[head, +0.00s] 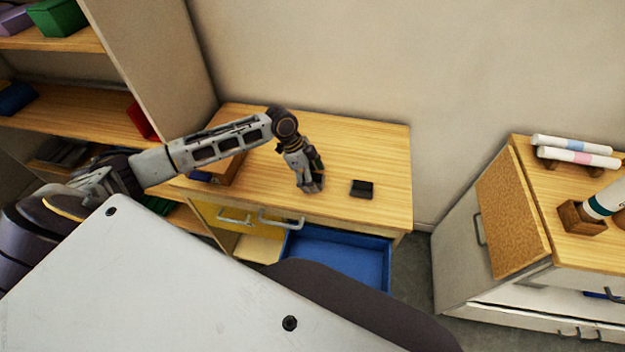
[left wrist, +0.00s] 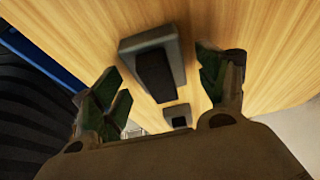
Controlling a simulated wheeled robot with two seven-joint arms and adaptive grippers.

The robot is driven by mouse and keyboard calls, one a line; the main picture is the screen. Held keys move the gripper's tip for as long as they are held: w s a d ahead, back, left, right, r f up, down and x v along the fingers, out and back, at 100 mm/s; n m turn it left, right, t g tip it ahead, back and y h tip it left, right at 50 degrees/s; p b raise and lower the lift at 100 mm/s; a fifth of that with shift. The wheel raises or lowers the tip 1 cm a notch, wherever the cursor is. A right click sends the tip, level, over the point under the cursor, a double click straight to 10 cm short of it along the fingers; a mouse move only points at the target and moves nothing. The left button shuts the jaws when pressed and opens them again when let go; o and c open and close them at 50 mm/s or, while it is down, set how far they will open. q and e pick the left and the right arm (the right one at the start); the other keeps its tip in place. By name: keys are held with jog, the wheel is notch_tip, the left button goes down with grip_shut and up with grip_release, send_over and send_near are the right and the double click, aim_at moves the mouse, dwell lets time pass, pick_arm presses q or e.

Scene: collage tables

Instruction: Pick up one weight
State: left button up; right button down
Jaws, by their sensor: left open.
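One dark weight (head: 361,189), a small blocky piece with a grey base and a black upper part, lies on the wooden tabletop right of my left gripper (head: 312,184). In the left wrist view a nearer weight (left wrist: 151,58) shows between the two spread fingers of my left gripper (left wrist: 165,88), and a smaller-looking, farther weight (left wrist: 178,116) shows beyond it. My left gripper points down at the tabletop, open. In the head view its fingers mostly hide the nearer weight. I cannot tell whether the fingers touch it. My right gripper is not in view.
The wooden table (head: 350,135) is mostly clear around the weights. An open blue drawer (head: 345,258) sticks out below its front edge. Shelves are at left; a cabinet (head: 455,250) with rolls (head: 578,157) is at right.

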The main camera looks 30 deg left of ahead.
aim_at(313, 175)
pick_arm(q)
jog(key=c, duration=1.5)
jog(key=shift+r, duration=0.1)
jog(key=shift+r, duration=0.1)
jog(key=shift+w+r, duration=0.1)
jog(key=shift+r, duration=0.4)
jog(key=shift+r+b, duration=0.3)
jog(key=shift+r, duration=4.1)
